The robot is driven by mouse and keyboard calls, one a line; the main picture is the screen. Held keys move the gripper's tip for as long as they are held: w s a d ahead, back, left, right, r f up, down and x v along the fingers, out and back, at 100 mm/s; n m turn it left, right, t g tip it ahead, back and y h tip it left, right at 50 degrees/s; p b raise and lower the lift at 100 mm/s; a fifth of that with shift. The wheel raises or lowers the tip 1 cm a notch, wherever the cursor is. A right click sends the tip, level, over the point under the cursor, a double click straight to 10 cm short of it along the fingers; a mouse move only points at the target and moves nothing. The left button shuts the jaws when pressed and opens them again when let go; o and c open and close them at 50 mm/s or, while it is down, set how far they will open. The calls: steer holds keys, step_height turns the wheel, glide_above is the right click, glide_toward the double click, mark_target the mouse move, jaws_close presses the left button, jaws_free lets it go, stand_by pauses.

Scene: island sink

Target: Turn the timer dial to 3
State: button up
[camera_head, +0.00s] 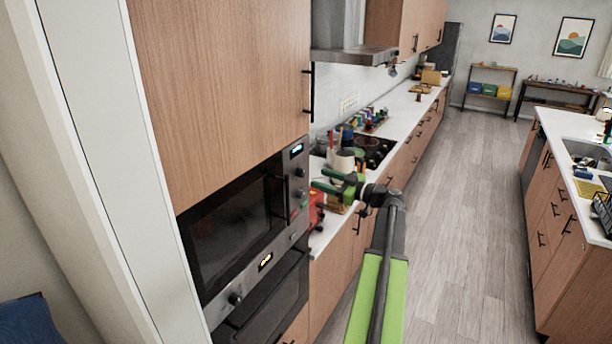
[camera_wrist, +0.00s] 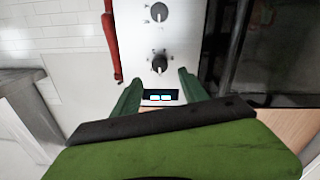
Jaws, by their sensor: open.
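The microwave's upright control panel (camera_head: 298,178) has a lit display and two round dials. In the wrist view the nearer dial (camera_wrist: 159,65) lies just beyond my fingertips, roughly in line with the gap between them. The second dial (camera_wrist: 159,12) is farther up the picture. Small marks surround both dials; I cannot read the numbers, or tell which dial is the timer. My gripper (camera_wrist: 158,77) is open and empty, its green fingers on either side of the display (camera_wrist: 160,97). In the head view my gripper (camera_head: 319,179) is just right of the panel, pointing toward it.
The microwave door (camera_head: 235,225) and its handle are left of the panel, with an oven (camera_head: 270,310) below. A red object (camera_head: 315,210) stands on the counter close to my gripper. Pots and jars crowd the counter beyond. The floor (camera_head: 460,220) to the right is clear.

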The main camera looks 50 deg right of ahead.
mark_target(304, 173)
steer(key=w, duration=0.3)
steer(key=w+a, duration=0.1)
steer(key=w, duration=0.2)
steer(key=shift+w+a, duration=0.2)
steer(key=shift+w, duration=0.1)
jaws_close()
